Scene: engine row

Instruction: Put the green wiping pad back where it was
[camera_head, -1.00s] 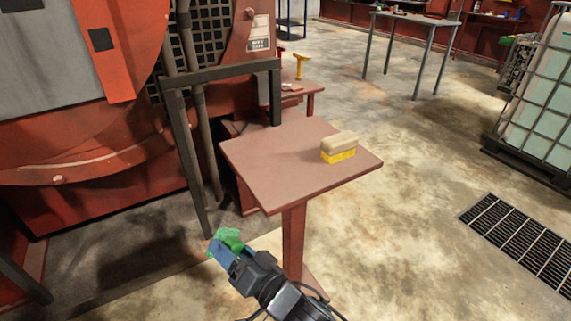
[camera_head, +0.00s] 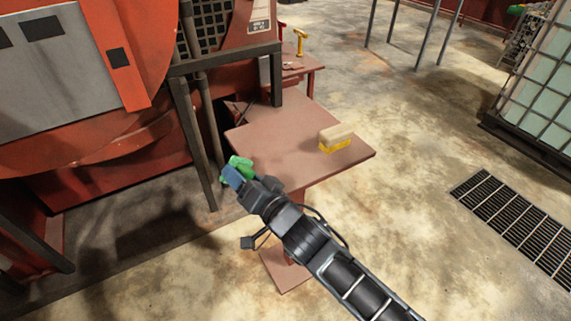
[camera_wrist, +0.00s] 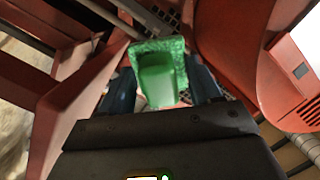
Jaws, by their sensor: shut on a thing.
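The green wiping pad (camera_head: 240,164) is held in my gripper (camera_head: 235,174) at the left edge of the small red-brown table (camera_head: 285,125) in the head view. In the wrist view the pad (camera_wrist: 160,70) sits between the two blue fingers of my gripper (camera_wrist: 163,85), which are shut on it. The pad appears to be beside or just over the table's near left edge; its exact height cannot be told. Part of the pad is hidden by the fingers.
A brush with a cream block and yellow bristles (camera_head: 336,138) stands on the table's right part. The table's left and middle are bare. A dark metal frame (camera_head: 195,140) and the red machine (camera_head: 100,165) stand close on the left. A lower red table (camera_head: 298,68) is behind.

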